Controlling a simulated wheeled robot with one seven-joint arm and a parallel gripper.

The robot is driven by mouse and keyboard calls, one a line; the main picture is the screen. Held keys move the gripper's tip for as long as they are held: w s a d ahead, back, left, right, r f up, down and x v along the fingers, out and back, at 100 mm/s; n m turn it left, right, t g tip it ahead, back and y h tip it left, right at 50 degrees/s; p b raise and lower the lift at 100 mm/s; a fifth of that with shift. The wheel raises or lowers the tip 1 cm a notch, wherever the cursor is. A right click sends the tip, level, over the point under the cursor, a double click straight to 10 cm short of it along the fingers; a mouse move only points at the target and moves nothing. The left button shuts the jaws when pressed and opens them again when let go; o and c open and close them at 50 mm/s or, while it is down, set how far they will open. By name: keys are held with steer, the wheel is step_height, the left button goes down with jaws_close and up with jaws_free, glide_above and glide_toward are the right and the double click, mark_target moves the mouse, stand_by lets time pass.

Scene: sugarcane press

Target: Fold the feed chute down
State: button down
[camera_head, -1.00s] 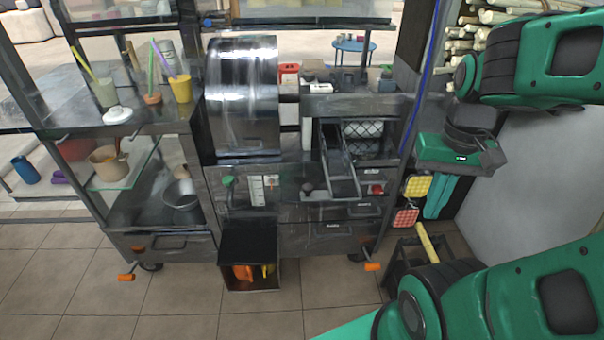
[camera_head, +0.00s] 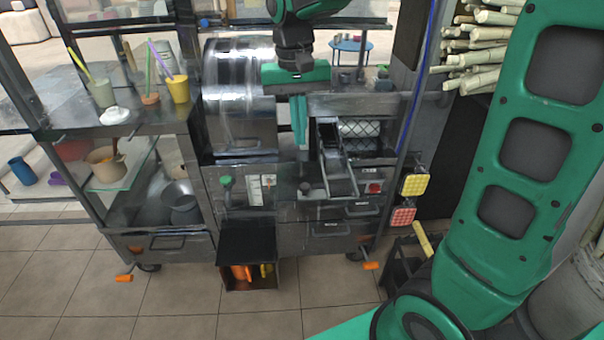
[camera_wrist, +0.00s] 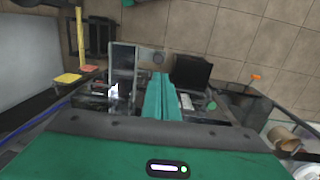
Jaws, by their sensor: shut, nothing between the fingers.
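The feed chute (camera_head: 338,165) is a narrow grey metal trough with raised sides. In the head view it slopes down and forward from the mesh-backed opening at the right of the press. In the wrist view the chute (camera_wrist: 122,62) stands just left of my fingers. My gripper (camera_head: 300,142) points down in front of the press, to the left of the chute's upper end. Its two teal fingers are shut together and hold nothing. In the wrist view the closed fingers (camera_wrist: 162,78) appear beside the chute; I cannot tell whether they touch it.
A shiny metal drum cover (camera_head: 238,110) is left of my gripper. A green knob (camera_head: 227,183) and a red button (camera_head: 374,188) sit on the front panel. An open black bin (camera_head: 247,260) stands below. Yellow and red pads (camera_head: 413,186) hang at the right. The floor in front is clear.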

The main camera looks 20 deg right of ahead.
mark_target(303, 185)
steer(key=f, duration=1.2)
steer(key=shift+s+d+f, duration=0.1)
steer(key=shift+s+d, duration=0.15)
steer(key=shift+d, duration=0.05)
